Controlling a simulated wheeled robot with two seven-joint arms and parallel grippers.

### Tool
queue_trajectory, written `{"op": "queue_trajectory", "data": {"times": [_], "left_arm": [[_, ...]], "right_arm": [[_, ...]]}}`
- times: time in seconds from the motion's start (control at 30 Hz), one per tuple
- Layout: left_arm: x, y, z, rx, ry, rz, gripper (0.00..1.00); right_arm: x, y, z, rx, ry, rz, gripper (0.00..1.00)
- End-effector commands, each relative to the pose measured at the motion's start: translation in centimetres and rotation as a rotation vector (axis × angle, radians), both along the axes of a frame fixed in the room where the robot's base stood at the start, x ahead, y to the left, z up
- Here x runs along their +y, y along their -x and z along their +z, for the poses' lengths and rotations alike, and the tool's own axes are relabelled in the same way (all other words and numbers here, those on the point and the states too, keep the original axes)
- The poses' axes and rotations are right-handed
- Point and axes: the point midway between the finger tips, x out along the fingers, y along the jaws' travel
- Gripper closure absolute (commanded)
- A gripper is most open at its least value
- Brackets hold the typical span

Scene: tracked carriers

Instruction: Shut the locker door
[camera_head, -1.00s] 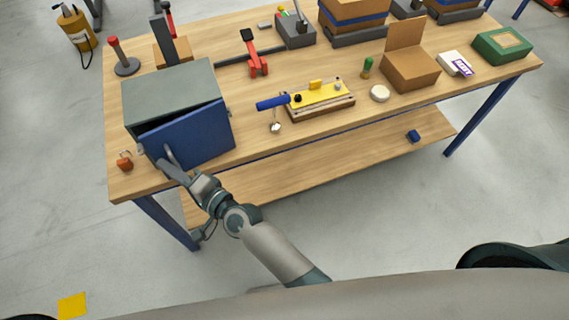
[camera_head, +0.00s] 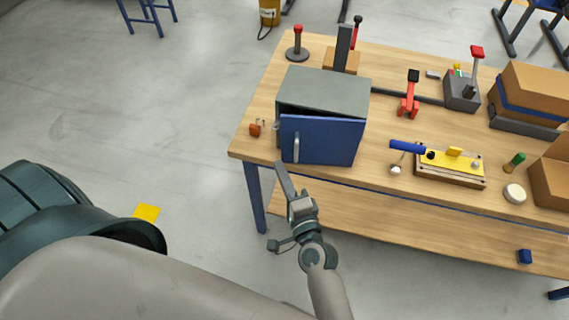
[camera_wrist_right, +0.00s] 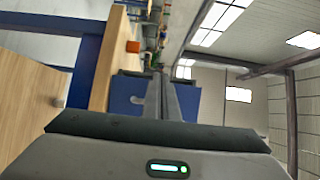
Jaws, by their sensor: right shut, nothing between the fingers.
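The locker is a grey box (camera_head: 325,88) on the left part of the workbench in the head view. Its blue door (camera_head: 330,143) stands slightly ajar, with a dark gap along its top and a pale upright handle (camera_head: 296,147) near its left edge. My right gripper (camera_head: 279,165) is shut and empty, its fingertips just below and left of the handle. Whether they touch the door is unclear. In the right wrist view, the shut fingers (camera_wrist_right: 160,80) point toward the blue door (camera_wrist_right: 128,92), partly hiding it. My left gripper is not in view.
A yellow fixture with a blue handle (camera_head: 448,162) stands to the right. A red-topped post (camera_head: 297,45) stands behind.

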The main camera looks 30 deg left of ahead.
Motion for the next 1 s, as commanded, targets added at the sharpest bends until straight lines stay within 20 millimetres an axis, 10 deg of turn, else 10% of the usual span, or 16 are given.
{"op": "queue_trajectory", "data": {"times": [0.5,1.0], "left_arm": [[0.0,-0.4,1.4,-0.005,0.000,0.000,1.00],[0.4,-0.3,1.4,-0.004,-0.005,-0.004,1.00]], "right_arm": [[-1.3,6.9,0.1,0.001,0.001,0.001,1.00],[-1.5,7.3,-0.1,-0.001,0.005,-0.001,1.00]]}}
